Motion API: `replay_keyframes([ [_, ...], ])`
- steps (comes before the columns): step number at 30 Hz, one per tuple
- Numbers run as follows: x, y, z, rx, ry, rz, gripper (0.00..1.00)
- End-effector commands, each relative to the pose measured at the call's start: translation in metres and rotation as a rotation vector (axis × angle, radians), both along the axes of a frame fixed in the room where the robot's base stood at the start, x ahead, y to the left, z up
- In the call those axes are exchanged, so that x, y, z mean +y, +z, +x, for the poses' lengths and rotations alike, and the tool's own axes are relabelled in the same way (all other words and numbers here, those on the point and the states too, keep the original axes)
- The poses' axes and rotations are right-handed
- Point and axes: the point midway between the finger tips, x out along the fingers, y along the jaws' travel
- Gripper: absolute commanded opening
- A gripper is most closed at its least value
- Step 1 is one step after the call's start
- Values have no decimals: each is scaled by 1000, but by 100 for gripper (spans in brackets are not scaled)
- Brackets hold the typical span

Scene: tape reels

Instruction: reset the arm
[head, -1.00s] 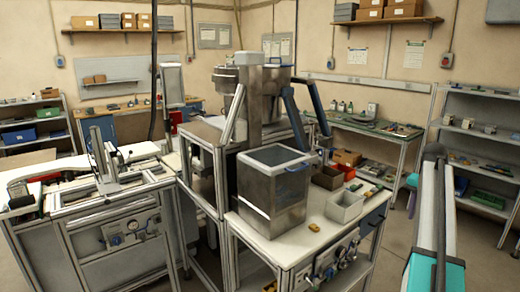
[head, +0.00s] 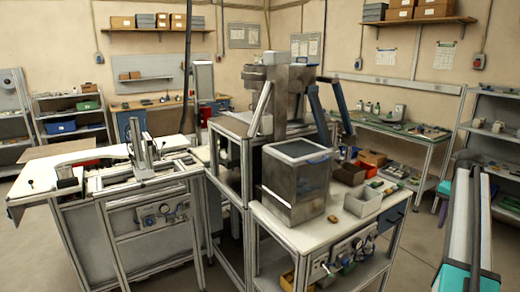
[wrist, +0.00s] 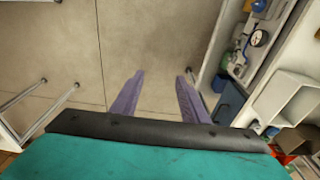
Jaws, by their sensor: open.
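My gripper (wrist: 157,92) shows in the wrist view as two purple fingers set well apart, with nothing between them. It is open and points down over bare floor (wrist: 150,40). In the head view my arm (head: 472,235) stands at the right edge, grey with teal parts. The gripper's fingers cannot be made out in the head view.
A workbench with a metal box (head: 296,180) and a light grey bin (head: 362,200) stands left of my arm. Its side, with a gauge (wrist: 259,38), is at the right of the wrist view. Shelves (head: 490,145) stand behind my arm. Floor is clear at the lower left (head: 40,260).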

Motion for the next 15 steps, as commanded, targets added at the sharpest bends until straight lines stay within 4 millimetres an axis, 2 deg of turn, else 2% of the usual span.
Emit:
replay_keyframes([
  [8, 16, -15, 14, 13, 28, 10, 41],
  [15, 43, -51, 32, 45, 68, 37, 41],
])
